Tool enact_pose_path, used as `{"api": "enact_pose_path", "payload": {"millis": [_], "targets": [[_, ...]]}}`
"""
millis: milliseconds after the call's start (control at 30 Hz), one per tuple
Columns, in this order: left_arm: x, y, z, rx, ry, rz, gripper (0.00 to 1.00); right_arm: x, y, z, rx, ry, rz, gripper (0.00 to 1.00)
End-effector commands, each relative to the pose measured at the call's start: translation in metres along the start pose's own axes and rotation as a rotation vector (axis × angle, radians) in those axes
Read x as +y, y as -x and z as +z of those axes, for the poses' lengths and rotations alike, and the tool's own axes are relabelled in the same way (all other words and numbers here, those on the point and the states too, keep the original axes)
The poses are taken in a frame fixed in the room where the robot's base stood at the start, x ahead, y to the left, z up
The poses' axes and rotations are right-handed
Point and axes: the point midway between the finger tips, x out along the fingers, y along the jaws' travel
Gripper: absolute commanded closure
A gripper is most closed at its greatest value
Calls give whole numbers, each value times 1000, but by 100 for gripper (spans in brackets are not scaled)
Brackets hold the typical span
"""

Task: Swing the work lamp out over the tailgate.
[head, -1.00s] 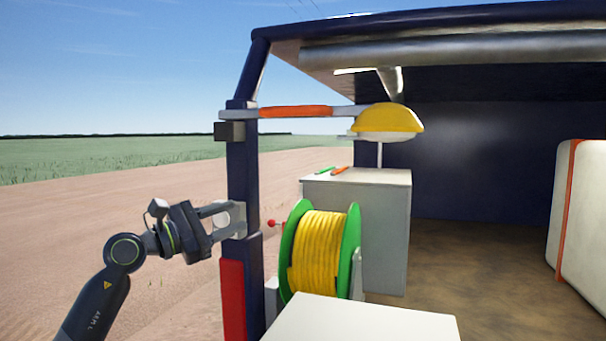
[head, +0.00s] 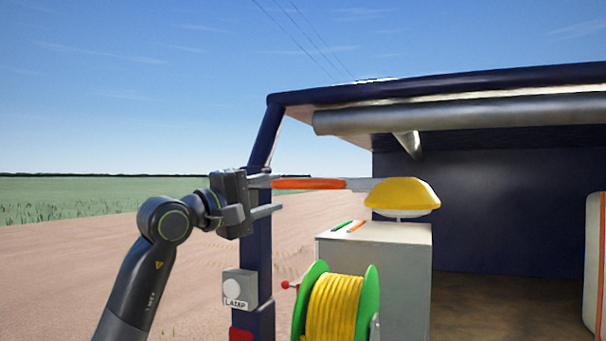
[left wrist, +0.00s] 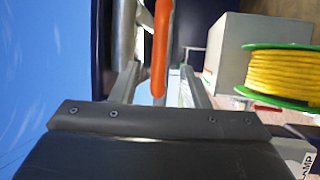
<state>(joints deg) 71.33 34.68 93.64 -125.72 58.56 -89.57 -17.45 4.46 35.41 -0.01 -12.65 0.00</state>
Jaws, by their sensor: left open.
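The work lamp has a yellow shade (head: 403,192) on a pale horizontal arm with an orange grip sleeve (head: 308,184). The arm runs from the dark blue corner post (head: 258,235) inward over a grey cabinet. My left gripper (head: 280,194) is open at the post, beside the sleeve's left end. In the left wrist view the orange sleeve (left wrist: 161,45) appears in line with the gap between my open fingers (left wrist: 161,68). I cannot tell whether they touch it. The lamp shade is not visible there. I cannot make out the tailgate. My right gripper is out of view.
A box marked LAMP (head: 240,288) is on the post below my gripper. A green reel with yellow hose (head: 335,305) stands in front of the grey cabinet (head: 395,260). A roof edge (head: 440,88) hangs above. Open field lies to the left.

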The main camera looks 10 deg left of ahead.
Motion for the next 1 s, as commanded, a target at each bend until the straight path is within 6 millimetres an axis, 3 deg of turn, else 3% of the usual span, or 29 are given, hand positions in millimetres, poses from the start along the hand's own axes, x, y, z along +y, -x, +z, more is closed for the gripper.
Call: {"api": "enact_pose_path", "payload": {"millis": [33,200,433,867,1000], "targets": [[5,-13,1,-4,5,-1,59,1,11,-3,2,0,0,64],[6,-49,1,-3,5,0,59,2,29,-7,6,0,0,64],[3,-81,0,-2,3,0,59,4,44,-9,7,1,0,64],[0,-92,0,0,0,0,59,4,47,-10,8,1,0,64],[0,-92,0,0,0,0,73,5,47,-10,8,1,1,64]]}}
